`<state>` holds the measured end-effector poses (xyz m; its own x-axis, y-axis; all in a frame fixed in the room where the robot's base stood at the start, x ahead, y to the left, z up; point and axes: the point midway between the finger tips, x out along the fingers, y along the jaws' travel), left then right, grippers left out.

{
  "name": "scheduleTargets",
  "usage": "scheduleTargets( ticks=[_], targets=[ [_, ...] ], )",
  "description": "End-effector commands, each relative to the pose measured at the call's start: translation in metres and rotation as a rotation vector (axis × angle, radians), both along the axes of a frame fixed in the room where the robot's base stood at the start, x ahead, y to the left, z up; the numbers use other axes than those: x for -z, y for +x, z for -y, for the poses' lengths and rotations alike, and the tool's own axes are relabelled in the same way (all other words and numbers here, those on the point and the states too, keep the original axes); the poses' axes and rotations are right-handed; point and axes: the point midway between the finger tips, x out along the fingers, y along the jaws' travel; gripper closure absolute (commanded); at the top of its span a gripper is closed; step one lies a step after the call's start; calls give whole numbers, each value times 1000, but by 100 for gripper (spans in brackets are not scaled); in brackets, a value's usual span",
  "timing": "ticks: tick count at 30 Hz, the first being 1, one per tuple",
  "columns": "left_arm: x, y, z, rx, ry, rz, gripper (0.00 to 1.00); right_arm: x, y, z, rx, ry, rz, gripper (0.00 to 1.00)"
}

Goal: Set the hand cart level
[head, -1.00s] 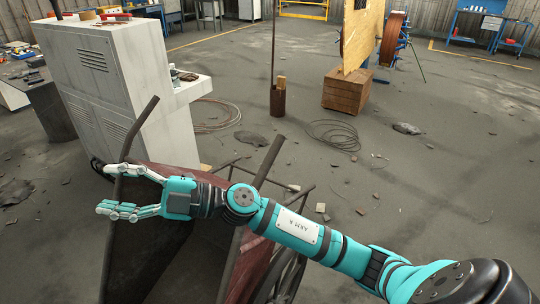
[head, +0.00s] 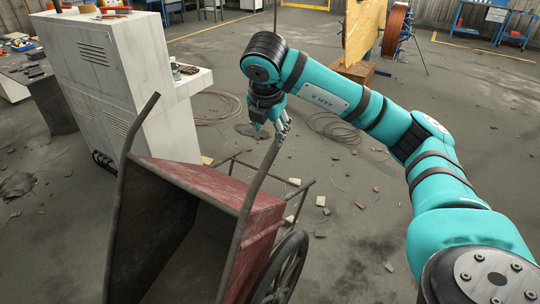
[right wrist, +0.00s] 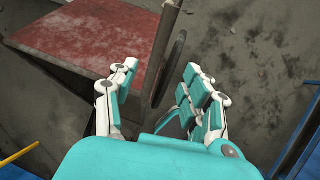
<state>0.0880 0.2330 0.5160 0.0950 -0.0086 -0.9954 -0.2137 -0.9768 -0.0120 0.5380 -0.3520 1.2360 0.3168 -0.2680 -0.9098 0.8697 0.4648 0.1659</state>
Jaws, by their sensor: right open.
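The hand cart (head: 190,175) is a red, worn box on a spoked wheel (head: 280,268). It stands tilted, with its dark open inside facing me and its two bar handles pointing up. The left handle (head: 128,165) is free. My right gripper (head: 270,127) is open at the upper end of the right handle (head: 250,195). In the right wrist view, the handle (right wrist: 165,45) runs between the spread fingers of the right gripper (right wrist: 160,88); contact cannot be told. The red cart panel (right wrist: 85,45) lies beyond. My left gripper is not in view.
A white cabinet (head: 105,85) stands close behind the cart on the left. Coiled cable (head: 335,128) and small rubble lie on the floor to the right. A wooden board (head: 362,30) on a crate stands farther back. Open floor lies right of the cart.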

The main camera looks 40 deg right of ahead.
Motion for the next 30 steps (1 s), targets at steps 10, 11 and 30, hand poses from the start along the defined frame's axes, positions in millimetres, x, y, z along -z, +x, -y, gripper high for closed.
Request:
scheduleTargets(
  ticks=[10, 11, 30],
  targets=[
    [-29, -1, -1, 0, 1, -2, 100, 67, 23, 20, 0, 1, -7, 51],
    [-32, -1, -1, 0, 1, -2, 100, 73, 25, 22, 0, 0, -6, 51],
    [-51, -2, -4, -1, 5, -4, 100, 136, 47, 38, -5, 2, -1, 51]
  ],
)
